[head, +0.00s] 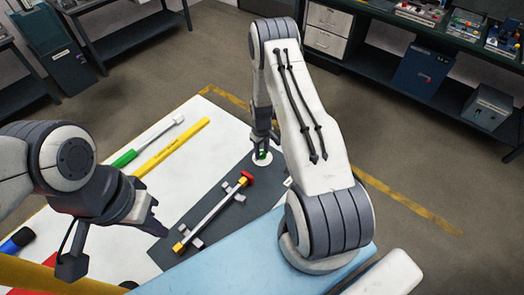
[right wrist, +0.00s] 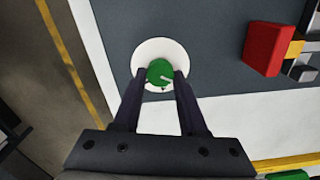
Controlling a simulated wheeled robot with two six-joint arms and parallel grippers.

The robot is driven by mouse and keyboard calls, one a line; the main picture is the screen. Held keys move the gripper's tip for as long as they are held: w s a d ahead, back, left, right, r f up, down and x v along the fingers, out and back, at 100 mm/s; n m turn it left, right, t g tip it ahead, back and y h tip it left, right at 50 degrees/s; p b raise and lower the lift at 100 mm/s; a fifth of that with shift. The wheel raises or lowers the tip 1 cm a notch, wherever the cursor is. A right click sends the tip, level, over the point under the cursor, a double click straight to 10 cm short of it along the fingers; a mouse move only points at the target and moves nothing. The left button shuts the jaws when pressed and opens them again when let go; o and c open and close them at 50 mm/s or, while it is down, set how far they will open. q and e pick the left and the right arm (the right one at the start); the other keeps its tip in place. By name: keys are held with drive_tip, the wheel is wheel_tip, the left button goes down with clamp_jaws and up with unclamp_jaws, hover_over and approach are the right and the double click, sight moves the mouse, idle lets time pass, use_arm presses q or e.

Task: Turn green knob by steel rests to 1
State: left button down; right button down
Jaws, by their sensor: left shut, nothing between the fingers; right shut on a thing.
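The green knob (right wrist: 159,71) sits on a round white dial (right wrist: 145,52) on the dark grey mat. In the head view the knob (head: 261,155) is partly hidden by my right gripper (head: 263,136). In the right wrist view my right gripper (right wrist: 160,76) is shut on the knob, one finger on each side. Dial digits are not readable. Steel rests (head: 197,243) hold a tube (head: 215,214) with a red end and a yellow end. My left gripper (head: 155,224) is shut and empty, left of the tube.
A green-handled screwdriver (head: 125,158) and a yellow bar (head: 172,147) lie on the white table at the back left. The dark mat (head: 190,205) has bare room around the tube. A light blue surface (head: 225,270) lies in front.

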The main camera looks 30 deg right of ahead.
drive_tip(key=shift+f+m+b, duration=0.15)
drive_tip(key=shift+m+b, duration=0.75)
drive_tip(key=shift+m, duration=0.2)
drive_tip(key=m+b, duration=0.2)
drive_tip(key=m, duration=0.1)
drive_tip(key=shift+m, duration=0.3)
drive_tip(key=m+b, duration=0.1)
drive_tip(key=m, duration=0.2)
drive_tip(key=shift+d+b, duration=0.1)
drive_tip(key=shift+b, duration=0.3)
drive_tip(key=shift+s+m+b, duration=0.1)
drive_tip(key=shift+m+b, duration=0.35)
drive_tip(key=shift+m, duration=0.95)
drive_tip(key=shift+c, duration=2.2)
unclamp_jaws()
